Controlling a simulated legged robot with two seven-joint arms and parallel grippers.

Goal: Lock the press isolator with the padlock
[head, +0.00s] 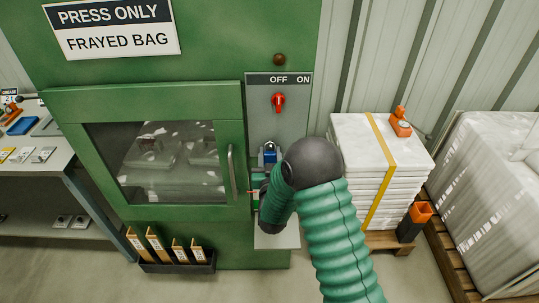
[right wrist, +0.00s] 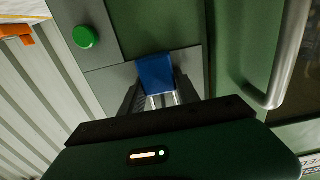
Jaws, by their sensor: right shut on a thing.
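The press isolator is a grey panel (head: 262,122) on the green press, with a red switch (head: 279,101) below the words OFF and ON. Its handle looks roughly upright, under OFF. My right gripper (head: 269,160) is in front of the panel's lower part, below the switch. It is shut on the blue padlock (head: 270,152). In the right wrist view, the padlock's blue body (right wrist: 155,73) is between the dark fingers (right wrist: 158,95), with silver metal beside it. I cannot tell whether the shackle touches the isolator. My left gripper is not in view.
The press door (head: 160,160) has a vertical handle (head: 232,172) left of my gripper. A green button (right wrist: 86,37) is on the panel. A strapped white stack (head: 360,170) stands right of the press. A workbench (head: 45,160) is at the left.

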